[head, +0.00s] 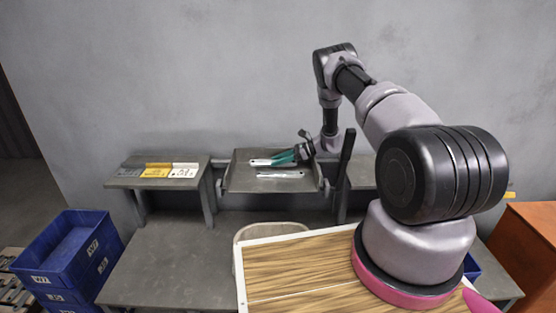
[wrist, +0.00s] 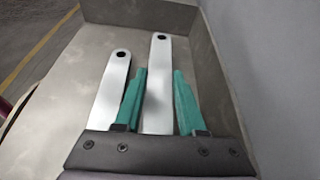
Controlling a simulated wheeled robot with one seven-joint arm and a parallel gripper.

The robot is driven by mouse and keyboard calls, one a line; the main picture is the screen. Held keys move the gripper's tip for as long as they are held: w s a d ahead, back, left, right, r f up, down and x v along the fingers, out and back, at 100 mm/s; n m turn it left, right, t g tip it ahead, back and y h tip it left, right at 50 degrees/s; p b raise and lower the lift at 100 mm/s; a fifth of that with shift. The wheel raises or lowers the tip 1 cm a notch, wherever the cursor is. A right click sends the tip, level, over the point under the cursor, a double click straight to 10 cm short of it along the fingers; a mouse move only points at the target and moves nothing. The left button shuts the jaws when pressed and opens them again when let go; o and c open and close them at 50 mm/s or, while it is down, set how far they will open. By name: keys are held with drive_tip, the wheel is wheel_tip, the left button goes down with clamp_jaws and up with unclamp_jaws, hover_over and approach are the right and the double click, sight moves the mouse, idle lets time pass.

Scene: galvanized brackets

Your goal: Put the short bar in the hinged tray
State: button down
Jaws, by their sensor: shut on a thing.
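The hinged tray (head: 240,182) is a grey shallow tray at the middle back in the head view; its bare floor (wrist: 62,100) fills much of the wrist view. Two flat pale metal bars with end holes are at it. My gripper (head: 284,157) has green fingers over the tray. In the wrist view it is shut on one bar (wrist: 158,85), near the tray's back wall. The other bar (wrist: 112,85) lies on the floor to its left; it is the nearer bar (head: 280,175) in the head view. The fingers hide part of the held bar, so I cannot tell which is shorter.
A side bench (head: 120,183) left of the tray bears grey, yellow and white labelled plates (head: 157,171). Blue crates (head: 68,245) stand at lower left. A striped wooden top (head: 300,268) is in front. A dark upright post (head: 347,152) stands at the tray's right side.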

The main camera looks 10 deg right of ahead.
drive_tip(key=c, duration=0.5)
unclamp_jaws()
